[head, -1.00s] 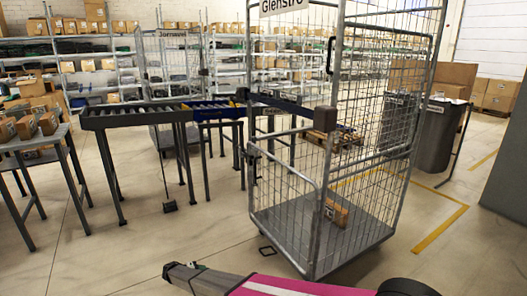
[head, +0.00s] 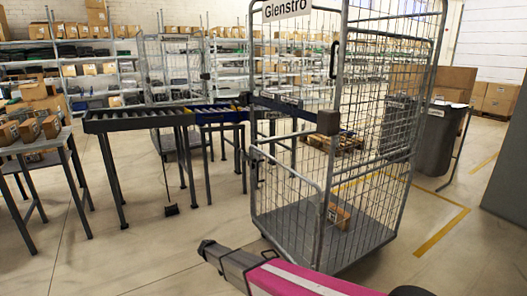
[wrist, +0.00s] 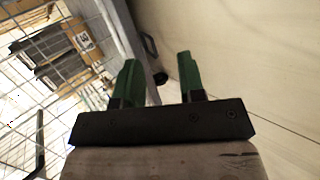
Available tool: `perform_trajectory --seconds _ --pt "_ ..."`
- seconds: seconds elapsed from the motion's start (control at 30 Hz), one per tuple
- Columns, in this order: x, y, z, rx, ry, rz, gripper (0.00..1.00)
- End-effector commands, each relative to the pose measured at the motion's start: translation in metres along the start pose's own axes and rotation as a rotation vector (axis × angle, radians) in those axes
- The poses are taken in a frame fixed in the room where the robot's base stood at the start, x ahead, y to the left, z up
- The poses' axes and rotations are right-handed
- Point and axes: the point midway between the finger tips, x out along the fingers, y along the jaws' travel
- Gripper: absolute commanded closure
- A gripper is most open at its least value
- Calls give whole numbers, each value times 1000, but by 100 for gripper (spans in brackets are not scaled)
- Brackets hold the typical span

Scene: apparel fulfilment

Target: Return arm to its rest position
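My gripper (wrist: 160,82) shows in the wrist view with its two green fingers apart and nothing between them. In the head view my arm reaches in low at the bottom centre, and its end (head: 206,247) is in front of the roll cage (head: 318,170), close to its lower front corner. In that view the fingers are too small to make out. The wrist view shows cage mesh on the left and bare floor on the right.
A cardboard box (head: 338,216) lies on the cage floor. A roller conveyor (head: 165,117) stands behind on the left, with a table (head: 62,140) of boxes at far left. A grey bin (head: 437,138) is at right. The floor at lower left is clear.

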Motion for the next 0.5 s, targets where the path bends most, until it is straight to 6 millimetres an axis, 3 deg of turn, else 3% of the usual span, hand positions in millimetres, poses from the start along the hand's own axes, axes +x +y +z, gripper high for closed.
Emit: perform_trajectory --seconds 0.03,0.1,0.3,0.5 --pt "6 34 24 16 -24 -41 64" --pt "13 68 44 33 -51 -103 64" --pt "30 154 106 89 -108 -280 64" --pt "36 227 175 159 -130 -453 64"
